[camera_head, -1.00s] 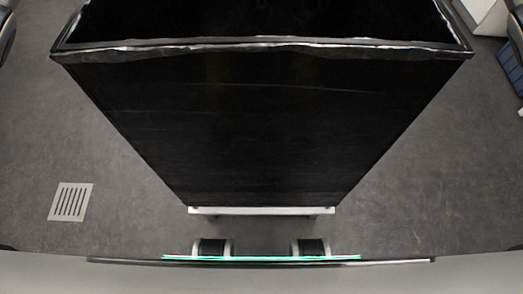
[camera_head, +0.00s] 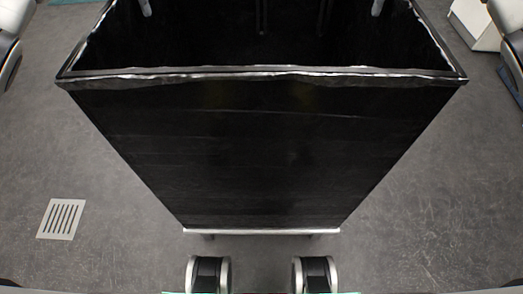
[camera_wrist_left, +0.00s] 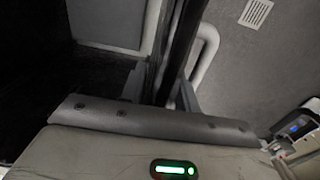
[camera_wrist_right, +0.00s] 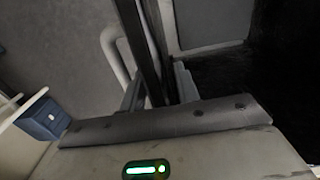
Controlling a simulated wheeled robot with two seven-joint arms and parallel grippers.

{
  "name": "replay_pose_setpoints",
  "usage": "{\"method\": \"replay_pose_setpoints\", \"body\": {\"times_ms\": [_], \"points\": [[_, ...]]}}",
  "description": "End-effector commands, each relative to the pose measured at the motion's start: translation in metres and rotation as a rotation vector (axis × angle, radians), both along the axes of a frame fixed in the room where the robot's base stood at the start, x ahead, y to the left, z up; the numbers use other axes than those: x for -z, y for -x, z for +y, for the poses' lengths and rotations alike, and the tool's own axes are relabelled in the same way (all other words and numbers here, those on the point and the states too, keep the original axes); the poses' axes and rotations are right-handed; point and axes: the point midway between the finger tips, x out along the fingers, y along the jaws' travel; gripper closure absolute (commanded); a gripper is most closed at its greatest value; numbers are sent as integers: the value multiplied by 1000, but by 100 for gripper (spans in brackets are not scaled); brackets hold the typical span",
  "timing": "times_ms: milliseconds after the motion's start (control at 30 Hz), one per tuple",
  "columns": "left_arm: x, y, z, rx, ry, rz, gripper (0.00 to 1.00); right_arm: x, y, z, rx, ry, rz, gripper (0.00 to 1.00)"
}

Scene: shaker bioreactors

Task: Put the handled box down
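The handled box (camera_head: 260,150) is a large black open-topped box that fills the middle of the head view, its rim level. My left gripper (camera_wrist_left: 165,88) has one finger on each side of the box's wall at the rim, and a pale curved handle (camera_wrist_left: 208,50) shows beside it. My right gripper (camera_wrist_right: 158,88) straddles the opposite wall in the same way, near another pale handle (camera_wrist_right: 112,48). Both look shut on the box. In the head view only bits of the grippers show inside the far rim. What the box's underside rests on is hidden.
Grey floor is open on both sides, with a drain grate (camera_head: 61,219) at left. A white cabinet (camera_head: 477,25) stands at the upper right. A blue box (camera_wrist_right: 45,118) shows in the right wrist view. Two dark wheel-like parts (camera_head: 208,274) lie below the box.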

Motion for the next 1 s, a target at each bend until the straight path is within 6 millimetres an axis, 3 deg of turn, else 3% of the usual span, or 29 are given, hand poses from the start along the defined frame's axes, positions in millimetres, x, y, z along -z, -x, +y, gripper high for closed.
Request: {"method": "replay_pose_setpoints", "body": {"times_ms": [233,367,800,1000], "points": [[-1,0,-1,2,1,-1,69,0,0,1,-2,-1,0,69],[-11,-1,-1,3,0,-4,69,0,0,1,-2,-1,0,69],[-97,0,0,-1,-2,-4,69,0,0,1,-2,-1,0,69],[-117,0,-1,1,0,0,69,-1,0,1,-2,-1,-1,69]]}}
